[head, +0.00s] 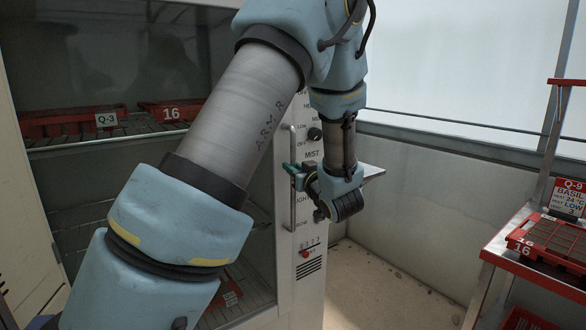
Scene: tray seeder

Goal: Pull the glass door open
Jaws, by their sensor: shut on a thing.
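The glass door (75,70) covers the front of the cabinet on the left, with dim shelves behind it. It looks closed or nearly so. Its upright metal bar handle (292,212) runs along the right edge of the glass, beside the control panel. My gripper (291,169) has its green-tipped fingers at the middle of the bar and is shut on it. My arm crosses the picture in front and hides much of the door. The exact finger contact is small and hard to see.
The white control panel (309,235) with knobs and a small counter stands just right of the handle. Red trays (60,122) lie on the cabinet shelves. At right is a metal rack (498,250) with a red tray (570,268). The floor (390,290) between is clear.

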